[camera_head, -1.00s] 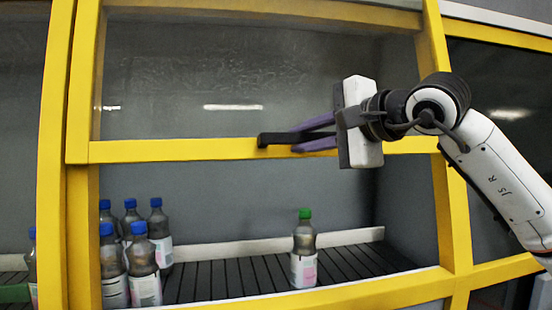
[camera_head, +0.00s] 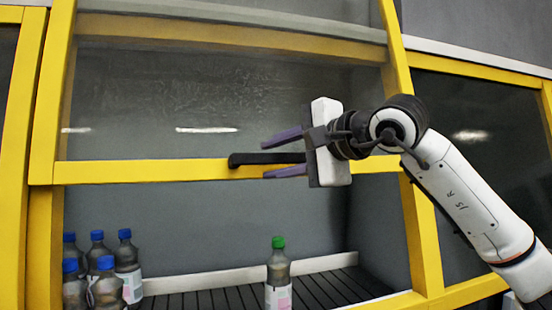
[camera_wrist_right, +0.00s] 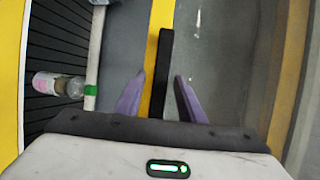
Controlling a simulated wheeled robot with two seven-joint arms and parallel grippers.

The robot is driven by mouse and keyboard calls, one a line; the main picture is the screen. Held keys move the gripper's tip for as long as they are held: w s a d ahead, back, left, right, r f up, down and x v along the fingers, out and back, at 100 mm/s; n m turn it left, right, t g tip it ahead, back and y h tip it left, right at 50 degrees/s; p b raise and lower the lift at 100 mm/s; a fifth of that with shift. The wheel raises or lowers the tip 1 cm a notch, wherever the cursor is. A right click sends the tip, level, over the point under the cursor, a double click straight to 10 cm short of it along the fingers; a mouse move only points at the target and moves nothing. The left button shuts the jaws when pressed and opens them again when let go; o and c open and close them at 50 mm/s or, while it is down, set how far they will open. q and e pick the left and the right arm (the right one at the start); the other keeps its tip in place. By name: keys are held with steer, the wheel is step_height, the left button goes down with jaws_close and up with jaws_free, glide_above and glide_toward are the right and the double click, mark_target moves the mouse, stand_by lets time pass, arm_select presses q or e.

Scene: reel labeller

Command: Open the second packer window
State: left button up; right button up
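The packer window (camera_head: 215,95) is a clear pane in a yellow frame, with a yellow lower bar (camera_head: 130,171) and a black handle (camera_head: 250,159) on that bar. The window is raised, with an open gap below the bar. My right gripper (camera_head: 284,155) has its purple fingers apart, one above and one below the handle's right part. In the right wrist view, the handle (camera_wrist_right: 161,60) runs between the spread fingers of the gripper (camera_wrist_right: 158,88), with gaps on both sides. My left gripper is not in view.
Inside, a green-capped bottle (camera_head: 278,275) stands on the dark slatted conveyor (camera_head: 335,285). Several blue-capped bottles (camera_head: 128,265) stand at the left. A yellow post (camera_head: 422,235) and another dark window (camera_head: 480,125) are at the right.

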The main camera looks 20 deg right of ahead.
steer(key=b+v, duration=0.2)
steer(key=v, duration=0.8)
steer(key=shift+s, duration=0.15)
steer(key=shift+r, duration=0.1)
